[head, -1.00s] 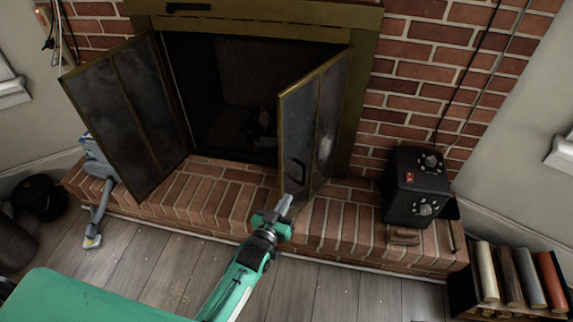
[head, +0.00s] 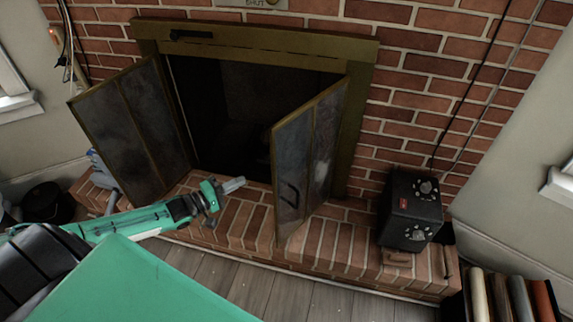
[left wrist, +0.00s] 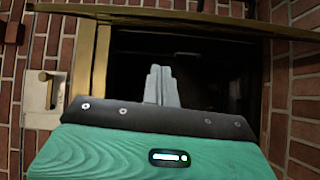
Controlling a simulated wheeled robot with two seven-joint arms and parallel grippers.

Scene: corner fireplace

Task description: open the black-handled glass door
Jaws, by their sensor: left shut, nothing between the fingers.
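The glass door with the black handle, the right-hand one (head: 318,150), stands swung out from the brass fireplace frame. Its dark handle (head: 290,194) shows low on its pane. The left glass door (head: 127,125) also stands swung out, leaving the dark firebox (head: 235,120) open between them. My left gripper (head: 238,184) is shut and empty, in front of the opening, left of the handle and apart from it. In the left wrist view its closed fingers (left wrist: 162,84) point toward the dark opening. My right gripper is not in view.
A brick hearth ledge (head: 335,240) runs below the doors. A black box with knobs (head: 409,208) stands on it at the right. A rack of logs (head: 508,297) is at the lower right. A black bucket (head: 47,203) is at the left.

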